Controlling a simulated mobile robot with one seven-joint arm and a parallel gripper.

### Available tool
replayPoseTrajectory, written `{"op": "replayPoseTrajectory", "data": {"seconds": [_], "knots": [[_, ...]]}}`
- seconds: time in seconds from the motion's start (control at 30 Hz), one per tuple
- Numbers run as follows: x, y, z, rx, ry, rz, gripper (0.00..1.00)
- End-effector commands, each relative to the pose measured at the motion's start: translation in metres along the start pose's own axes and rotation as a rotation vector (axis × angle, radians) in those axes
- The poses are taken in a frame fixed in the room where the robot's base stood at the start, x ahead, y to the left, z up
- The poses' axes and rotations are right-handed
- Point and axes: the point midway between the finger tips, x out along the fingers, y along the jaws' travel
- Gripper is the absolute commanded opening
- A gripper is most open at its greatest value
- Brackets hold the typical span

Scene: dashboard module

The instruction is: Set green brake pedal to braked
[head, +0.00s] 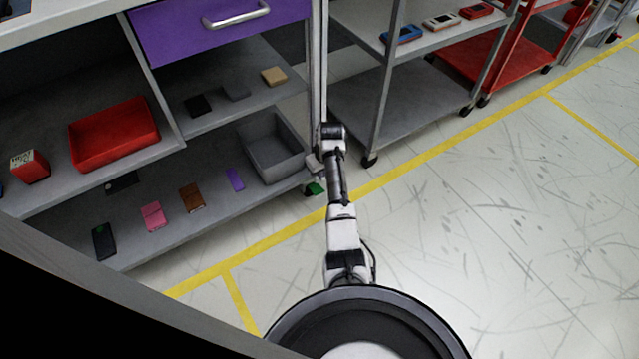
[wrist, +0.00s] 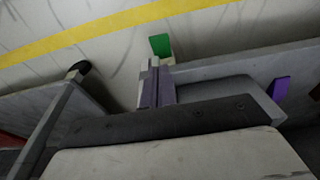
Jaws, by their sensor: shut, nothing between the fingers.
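The green brake pedal (head: 316,188) is a small flat piece at the caster under the lower right corner of the shelf unit, close to the floor. In the wrist view, the green pedal (wrist: 160,46) shows just beyond my fingertips. My gripper (wrist: 152,64) is shut with nothing between its fingers. In the head view, my gripper (head: 314,166) is small and partly hidden by my arm, just above the pedal. I cannot tell whether the fingertips touch the pedal. Its exact tilt is also unclear.
The lower shelf (head: 130,240) lies close left of my gripper, with a grey bin (head: 272,147) and a purple item (head: 235,179). A grey cart (head: 415,100) stands behind to the right. The floor right of the yellow line (head: 450,147) is clear.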

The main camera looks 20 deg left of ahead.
Motion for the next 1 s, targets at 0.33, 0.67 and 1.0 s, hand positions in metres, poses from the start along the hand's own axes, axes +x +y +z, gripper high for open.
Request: {"op": "replayPoseTrajectory", "data": {"seconds": [0.33,0.67,1.0], "knots": [[0.039,0.000,0.001,-0.001,-0.002,-0.001,0.00],[0.091,0.000,0.000,-0.001,-0.001,0.000,0.00],[0.100,0.000,0.000,0.000,0.001,0.000,0.00]]}}
